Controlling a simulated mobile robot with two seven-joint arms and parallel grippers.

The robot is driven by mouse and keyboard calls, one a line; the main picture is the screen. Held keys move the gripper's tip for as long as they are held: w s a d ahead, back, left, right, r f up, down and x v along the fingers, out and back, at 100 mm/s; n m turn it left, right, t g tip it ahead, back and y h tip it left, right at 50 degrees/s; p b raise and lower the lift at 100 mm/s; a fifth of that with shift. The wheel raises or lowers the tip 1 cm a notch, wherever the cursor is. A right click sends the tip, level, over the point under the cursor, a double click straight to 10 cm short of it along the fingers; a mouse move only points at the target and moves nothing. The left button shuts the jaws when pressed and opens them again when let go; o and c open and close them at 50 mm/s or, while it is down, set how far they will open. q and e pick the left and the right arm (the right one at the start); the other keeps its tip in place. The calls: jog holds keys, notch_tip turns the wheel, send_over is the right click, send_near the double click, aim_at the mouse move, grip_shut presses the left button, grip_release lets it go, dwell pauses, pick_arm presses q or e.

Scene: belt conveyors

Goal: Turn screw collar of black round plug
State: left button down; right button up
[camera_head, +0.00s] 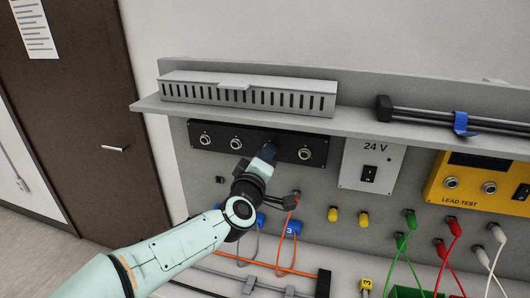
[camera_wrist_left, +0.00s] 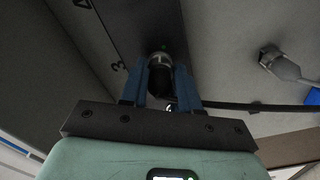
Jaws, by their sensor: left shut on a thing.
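My left gripper (camera_head: 267,152) is at the black socket panel (camera_head: 262,142), over the place between the second and the last visible round socket. In the left wrist view its two blue fingers (camera_wrist_left: 161,72) are shut on the black round plug (camera_wrist_left: 160,82), one on each side. The plug's metallic screw collar (camera_wrist_left: 159,59) shows at the fingertips, against the panel face. A small green light shows just beyond the collar. A black cable (camera_wrist_left: 240,106) runs right from behind the fingers. In the head view the gripper hides the plug. My right gripper is in neither view.
A grey shelf with a slotted duct (camera_head: 245,93) overhangs the panel. Blue tags and orange and grey cables (camera_head: 285,230) hang below my gripper. A 24 V box (camera_head: 371,165) and a yellow lead tester (camera_head: 478,182) stand to the right. In the wrist view a grey connector (camera_wrist_left: 285,66) is at right.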

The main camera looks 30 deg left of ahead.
pick_arm(q)
jog(key=shift+m+p, duration=0.5)
jog(key=shift+m, duration=0.8)
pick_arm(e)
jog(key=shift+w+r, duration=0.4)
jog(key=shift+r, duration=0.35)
pick_arm(q)
jog(key=c, duration=0.8)
grip_release()
jog(key=shift+s, duration=0.1)
jog(key=b+v, duration=0.1)
jog(key=v, duration=1.2)
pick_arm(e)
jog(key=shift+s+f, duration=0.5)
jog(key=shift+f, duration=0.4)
pick_arm(q)
jog(key=shift+s+f, duration=0.1)
jog(key=shift+s, duration=0.05)
